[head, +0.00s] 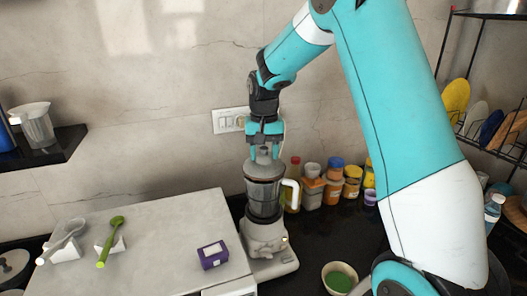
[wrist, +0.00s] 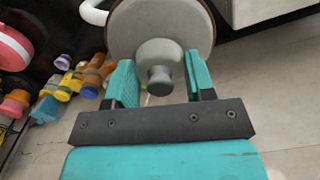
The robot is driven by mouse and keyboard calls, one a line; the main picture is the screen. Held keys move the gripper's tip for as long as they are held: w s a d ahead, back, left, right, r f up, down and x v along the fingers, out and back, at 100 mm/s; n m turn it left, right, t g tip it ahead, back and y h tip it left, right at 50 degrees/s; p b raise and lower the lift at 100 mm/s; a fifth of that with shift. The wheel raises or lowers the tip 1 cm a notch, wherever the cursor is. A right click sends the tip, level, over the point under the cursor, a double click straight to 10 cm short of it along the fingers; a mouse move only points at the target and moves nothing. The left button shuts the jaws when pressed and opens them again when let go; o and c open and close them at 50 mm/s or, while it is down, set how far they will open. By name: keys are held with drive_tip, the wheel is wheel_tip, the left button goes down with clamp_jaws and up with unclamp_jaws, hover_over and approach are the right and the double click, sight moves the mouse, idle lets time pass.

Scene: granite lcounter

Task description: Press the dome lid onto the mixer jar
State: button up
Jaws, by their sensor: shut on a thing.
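The mixer jar (head: 265,197) stands upright on its light grey mixer base (head: 264,240), with a white handle (head: 294,192) on its right. The grey dome lid (head: 264,170) is at the top of the jar, level as far as I can see. I cannot tell whether it is fully seated. My gripper (head: 265,152) points down from above, its teal fingers shut on the lid's raised middle. In the wrist view the lid (wrist: 125,28) shows as a grey disc with a knob between my fingers (wrist: 161,80). The lid hides the jar's opening.
Several spice jars and bottles (head: 335,180) stand close behind and right of the mixer. A bowl with green contents (head: 340,278) is at the front right. A pale raised slab (head: 150,235) on the left holds a purple box (head: 213,254) and a green spoon (head: 111,242).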

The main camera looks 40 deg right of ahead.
drive_tip(key=shift+f, duration=0.65)
idle(2.9)
drive_tip(key=o, duration=1.2)
drive_tip(key=shift+r, duration=0.1)
